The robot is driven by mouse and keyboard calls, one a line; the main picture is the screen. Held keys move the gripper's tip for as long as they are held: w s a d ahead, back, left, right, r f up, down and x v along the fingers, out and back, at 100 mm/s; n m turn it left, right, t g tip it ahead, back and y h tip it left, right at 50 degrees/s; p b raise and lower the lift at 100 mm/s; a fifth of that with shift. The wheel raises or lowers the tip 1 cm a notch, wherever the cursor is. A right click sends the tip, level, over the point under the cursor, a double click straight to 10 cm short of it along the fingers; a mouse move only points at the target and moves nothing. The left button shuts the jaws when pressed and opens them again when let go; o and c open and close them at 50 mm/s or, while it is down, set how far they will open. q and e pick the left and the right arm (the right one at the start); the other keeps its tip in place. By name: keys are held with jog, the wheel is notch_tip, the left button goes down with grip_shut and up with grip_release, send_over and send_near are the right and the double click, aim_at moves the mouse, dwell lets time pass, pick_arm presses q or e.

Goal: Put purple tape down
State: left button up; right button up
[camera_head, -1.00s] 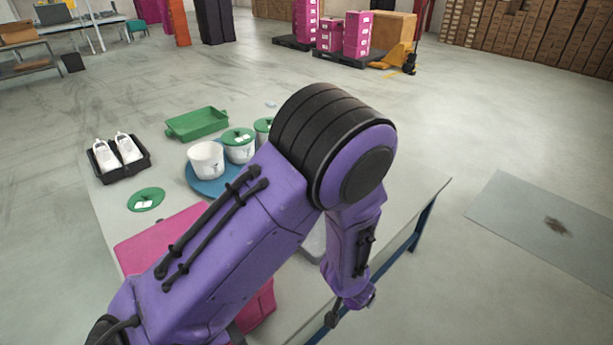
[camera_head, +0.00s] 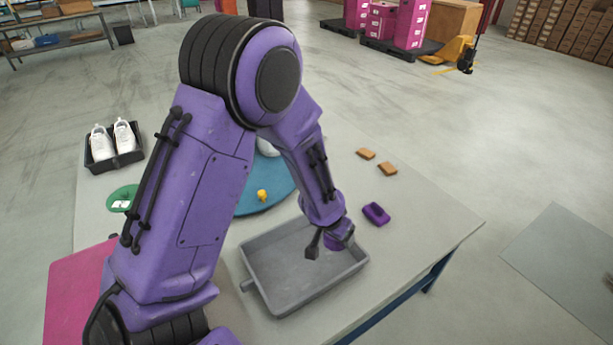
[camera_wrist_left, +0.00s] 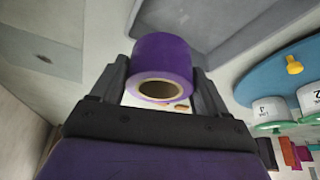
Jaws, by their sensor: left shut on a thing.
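A roll of purple tape (camera_wrist_left: 163,58) with a pale cardboard core fills the middle of the left wrist view. My left gripper (camera_head: 328,242) is shut on it, one finger on each side of the roll. In the head view a little of the purple tape (camera_head: 334,243) shows at the gripper, in front of the grey tray's right part. The gap between tape and tray cannot be judged. My right gripper is not in view.
The grey tray (camera_head: 262,254) looks empty where visible. A purple object (camera_head: 376,213) and two orange-brown blocks (camera_head: 388,169) lie right of my arm. A blue round board (camera_head: 280,190) carries a yellow knob (camera_head: 262,195). White shoes (camera_head: 125,137) sit in a black tray at left.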

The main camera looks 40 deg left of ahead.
pick_arm(q)
jog(key=s+a+n+b, duration=0.1)
jog(key=s+a+b, duration=0.25)
jog(key=a, duration=1.15)
jog(key=s+a+f+b, duration=0.3)
jog(key=s+a+f, duration=0.3)
jog(key=s, duration=0.1)
jog(key=b, duration=0.7)
send_over(303, 262)
jog(key=shift+n+y, duration=0.3)
notch_tip(303, 262, down, 10)
jog(key=shift+s+f, duration=0.15)
notch_tip(303, 262, down, 3)
jog(key=shift+r+b, duration=0.2)
jog(key=shift+b, duration=0.15)
jog(key=shift+f, duration=0.1)
